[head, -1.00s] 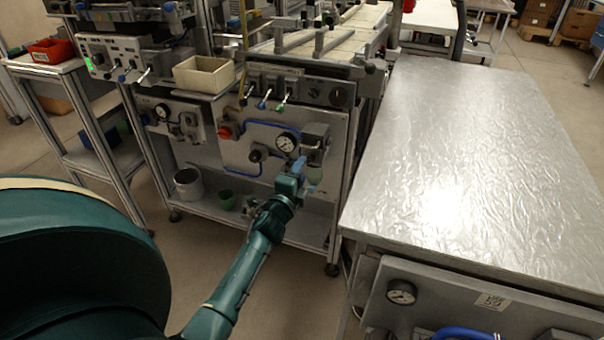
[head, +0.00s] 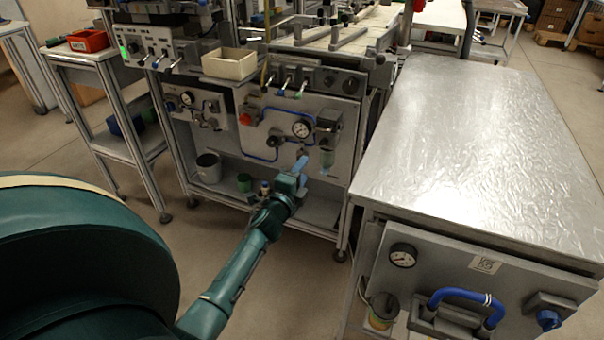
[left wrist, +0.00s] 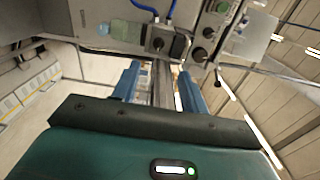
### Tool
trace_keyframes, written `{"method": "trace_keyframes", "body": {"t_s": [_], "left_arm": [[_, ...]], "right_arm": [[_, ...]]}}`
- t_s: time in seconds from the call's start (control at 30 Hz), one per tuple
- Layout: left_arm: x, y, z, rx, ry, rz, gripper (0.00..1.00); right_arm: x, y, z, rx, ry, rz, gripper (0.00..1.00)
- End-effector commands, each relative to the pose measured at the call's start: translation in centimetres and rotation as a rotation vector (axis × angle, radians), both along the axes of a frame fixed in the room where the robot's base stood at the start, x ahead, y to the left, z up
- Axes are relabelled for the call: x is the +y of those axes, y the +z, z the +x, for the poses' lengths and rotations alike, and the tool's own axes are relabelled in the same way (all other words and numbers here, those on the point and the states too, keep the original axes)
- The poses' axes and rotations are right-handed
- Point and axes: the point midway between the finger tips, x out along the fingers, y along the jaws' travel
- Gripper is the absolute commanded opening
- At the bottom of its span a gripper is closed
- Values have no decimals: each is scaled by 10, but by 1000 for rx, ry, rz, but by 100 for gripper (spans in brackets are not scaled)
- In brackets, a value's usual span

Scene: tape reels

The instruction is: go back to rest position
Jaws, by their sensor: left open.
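My left gripper (head: 298,172) is in the lower middle of the head view, in front of the machine's lower panel. It points away from me and is empty. In the left wrist view its two blue fingers (left wrist: 157,85) stand apart with nothing held between them. My right gripper does not show. No tape reel can be made out in these frames.
A bare metal-topped table (head: 470,150) fills the right. A side stand with a red bin (head: 88,41) is at left. Floor shows between them.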

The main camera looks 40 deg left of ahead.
Motion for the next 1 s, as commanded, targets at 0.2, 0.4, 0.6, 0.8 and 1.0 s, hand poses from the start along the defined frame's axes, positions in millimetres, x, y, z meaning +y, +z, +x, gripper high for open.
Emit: {"method": "trace_keyframes", "body": {"t_s": [0.2, 0.4, 0.6, 0.8, 1.0], "left_arm": [[0, 0, 0, 0, 0, 0, 44], [0, 0, 0, 0, 0, 0, 44], [-5, -2, -6, 0, -8, -30, 44], [-62, -21, -68, 20, -78, -377, 44], [-149, -29, -155, 120, -141, -931, 44]], "right_arm": [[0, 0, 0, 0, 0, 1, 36], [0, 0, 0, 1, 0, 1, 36], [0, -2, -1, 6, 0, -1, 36], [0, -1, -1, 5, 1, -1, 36], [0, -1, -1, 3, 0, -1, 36]]}}
